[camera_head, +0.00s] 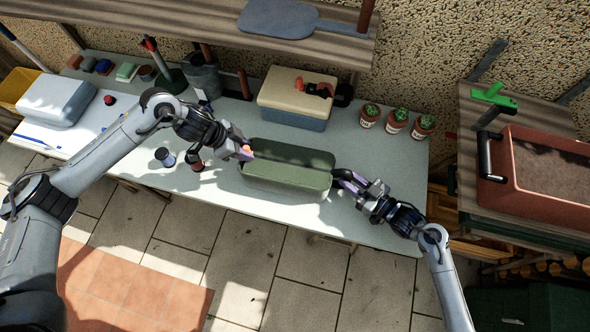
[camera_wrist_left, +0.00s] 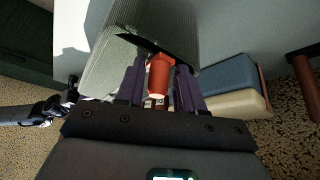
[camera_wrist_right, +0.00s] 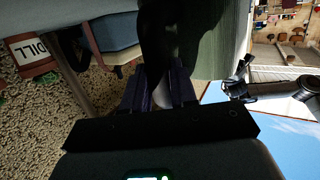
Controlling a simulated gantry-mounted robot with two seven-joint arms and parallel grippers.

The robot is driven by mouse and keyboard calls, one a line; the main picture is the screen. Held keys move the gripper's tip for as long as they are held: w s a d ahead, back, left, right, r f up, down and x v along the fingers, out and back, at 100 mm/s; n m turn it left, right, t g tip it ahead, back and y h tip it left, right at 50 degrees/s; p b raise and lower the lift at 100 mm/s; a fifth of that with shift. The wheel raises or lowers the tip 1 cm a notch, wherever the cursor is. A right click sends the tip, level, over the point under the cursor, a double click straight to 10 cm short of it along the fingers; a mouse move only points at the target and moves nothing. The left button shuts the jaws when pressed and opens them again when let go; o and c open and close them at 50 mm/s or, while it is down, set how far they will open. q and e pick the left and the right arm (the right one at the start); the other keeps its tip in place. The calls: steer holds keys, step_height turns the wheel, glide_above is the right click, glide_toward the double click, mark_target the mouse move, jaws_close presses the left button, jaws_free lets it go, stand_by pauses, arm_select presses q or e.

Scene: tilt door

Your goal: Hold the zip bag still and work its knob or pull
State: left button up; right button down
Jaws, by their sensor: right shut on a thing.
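The zip bag (camera_head: 290,178) is a long dark green bag lying on the table, with a dark zip line along its top. Its ribbed side also shows in the left wrist view (camera_wrist_left: 112,55). An orange-red pull (camera_wrist_left: 158,75) is at the bag's left end. My left gripper (camera_head: 244,152) is at that end, its fingers open on either side of the pull. My right gripper (camera_head: 350,183) is shut on the black strap (camera_head: 341,174) at the bag's right end. The strap is dark in the right wrist view (camera_wrist_right: 165,35), so the grip itself is hard to see.
A cream and blue box (camera_head: 297,100) stands right behind the bag. Three potted cacti (camera_head: 397,122) stand at the back right. A small jar (camera_head: 165,157) is left of the bag, near my left arm. The table front (camera_head: 235,205) before the bag is clear.

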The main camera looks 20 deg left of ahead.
arm_select(q)
steer(key=shift+o, duration=0.7)
arm_select(e)
steer(key=shift+f, duration=0.1)
arm_select(q)
steer(key=shift+r, duration=3.5)
steer(key=v, duration=1.2)
arm_select(e)
steer(key=c, duration=0.8)
jaws_free()
